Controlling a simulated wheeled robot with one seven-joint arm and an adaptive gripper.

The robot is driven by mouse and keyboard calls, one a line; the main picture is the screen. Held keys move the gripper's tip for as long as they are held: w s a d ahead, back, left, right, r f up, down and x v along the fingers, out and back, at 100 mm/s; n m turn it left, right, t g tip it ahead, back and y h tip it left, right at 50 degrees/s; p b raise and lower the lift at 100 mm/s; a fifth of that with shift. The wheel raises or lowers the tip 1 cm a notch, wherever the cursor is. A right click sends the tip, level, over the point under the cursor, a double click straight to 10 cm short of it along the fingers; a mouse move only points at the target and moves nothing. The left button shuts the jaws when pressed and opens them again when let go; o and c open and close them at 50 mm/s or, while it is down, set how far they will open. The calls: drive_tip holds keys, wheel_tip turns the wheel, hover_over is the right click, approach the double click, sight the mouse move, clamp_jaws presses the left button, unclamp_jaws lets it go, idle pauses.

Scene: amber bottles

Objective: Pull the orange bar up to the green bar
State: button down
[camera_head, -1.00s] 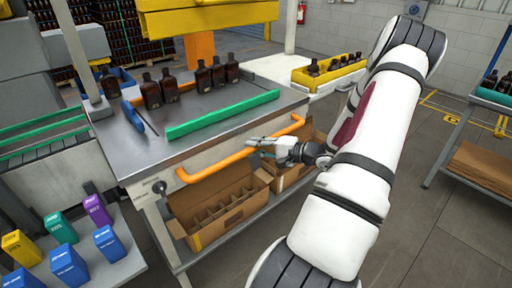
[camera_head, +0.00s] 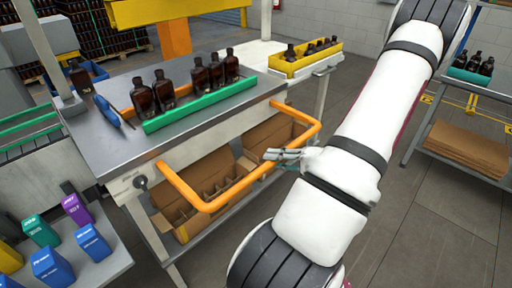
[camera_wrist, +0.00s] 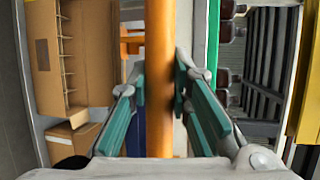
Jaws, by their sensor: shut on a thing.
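The orange bar (camera_head: 207,205) is a U-shaped handle sticking out from the front of the steel table. Another orange length (camera_head: 184,90) shows on the tabletop, partly hidden behind the amber bottles (camera_head: 163,90). The green bar (camera_head: 200,105) lies along the tabletop near its front edge. The bottles stand upright in a row close behind it; whether they touch it I cannot tell. My gripper (camera_head: 278,156) is shut on the front rail of the orange handle. In the wrist view, the orange bar (camera_wrist: 160,30) runs between my gripper's green-padded fingers (camera_wrist: 160,85).
Open cardboard boxes (camera_head: 180,213) sit below the table. A blue-handled tool (camera_head: 108,110) and one separate bottle (camera_head: 80,78) are at the left. A yellow crate (camera_head: 305,62) of bottles stands at the back. Colored boxes (camera_head: 92,243) are at lower left.

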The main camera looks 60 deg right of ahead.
drive_tip(key=s+a, duration=0.1)
drive_tip(key=s, duration=0.5)
drive_tip(key=shift+a, duration=0.2)
drive_tip(key=c, duration=1.4)
unclamp_jaws()
drive_tip(key=shift+c, duration=0.2)
drive_tip(key=v, duration=1.2)
